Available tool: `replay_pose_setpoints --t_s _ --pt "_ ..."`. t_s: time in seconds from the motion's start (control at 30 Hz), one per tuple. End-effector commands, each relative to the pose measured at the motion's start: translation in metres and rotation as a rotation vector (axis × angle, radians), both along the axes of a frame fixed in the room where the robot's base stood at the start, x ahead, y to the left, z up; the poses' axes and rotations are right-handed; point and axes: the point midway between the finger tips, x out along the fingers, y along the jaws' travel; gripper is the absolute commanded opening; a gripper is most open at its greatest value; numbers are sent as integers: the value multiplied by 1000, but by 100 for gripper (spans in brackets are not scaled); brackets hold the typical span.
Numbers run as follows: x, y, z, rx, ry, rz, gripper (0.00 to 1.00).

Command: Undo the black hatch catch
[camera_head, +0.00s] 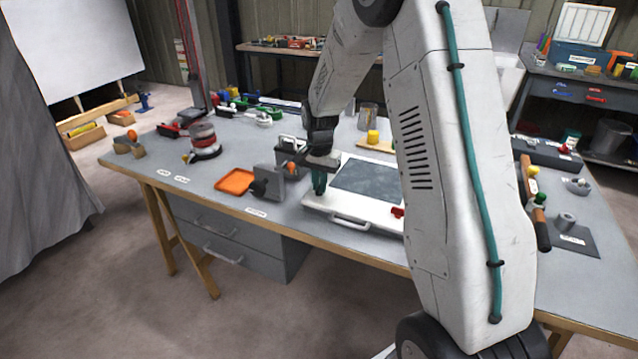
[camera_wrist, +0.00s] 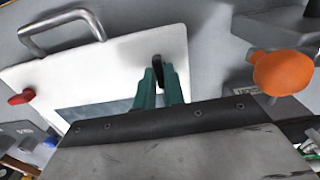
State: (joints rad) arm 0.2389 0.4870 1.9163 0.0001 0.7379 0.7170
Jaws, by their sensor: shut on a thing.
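The hatch is a white panel (camera_head: 318,203) with a dark grey window (camera_head: 372,181), lying on the workbench. It also shows in the wrist view (camera_wrist: 110,58). The black hatch catch (camera_wrist: 157,66) is at the panel's edge, between my teal fingertips. My gripper (camera_head: 319,184) points down at the panel's left side and is shut on the catch; its fingers also show in the wrist view (camera_wrist: 158,84). The catch is mostly hidden by the fingers, so its exact angle cannot be told. A red catch (camera_head: 397,212) sits at the panel's near right, also in the wrist view (camera_wrist: 22,97).
A metal handle (camera_head: 350,221) stands at the hatch's near edge. Close left of my gripper are a grey upright plate (camera_head: 270,183) and an orange knob (camera_wrist: 283,72). An orange tray (camera_head: 236,181) lies farther left. My arm hides part of the bench at right.

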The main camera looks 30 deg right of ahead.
Motion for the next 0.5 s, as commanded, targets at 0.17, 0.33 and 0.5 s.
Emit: replay_pose_setpoints --t_s 0.17,0.33,0.5 --pt "0 0 0 0 0 83 0" --pt "0 0 0 0 1 214 0" --pt "-1 0 0 0 1 373 0"
